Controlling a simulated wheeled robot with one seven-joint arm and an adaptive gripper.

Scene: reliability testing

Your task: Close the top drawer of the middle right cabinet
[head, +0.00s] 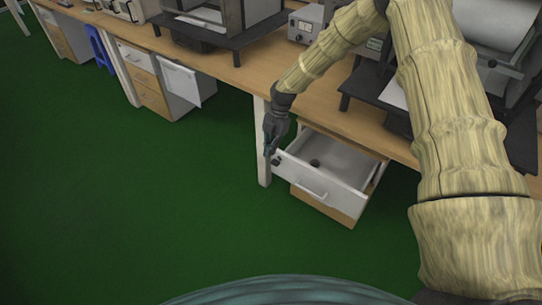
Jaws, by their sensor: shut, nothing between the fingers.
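The cabinet (326,205) stands under the wooden bench, right of centre in the head view. Its white top drawer (318,184) is pulled well out, with its inside showing and a small dark round thing in it. A pale bar handle (310,190) is on the drawer's front. My gripper (269,152) points down at the left end of the drawer front, close to its upper left corner. The fingers are together and empty. I cannot tell whether they touch the drawer. The wooden drawer below shows only in part.
A white bench leg (263,170) stands just left of my gripper. The wooden bench top (245,75) above carries dark-framed machines. Another cabinet (150,85) and a blue stool (99,47) are farther left. The green floor before the drawer is clear.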

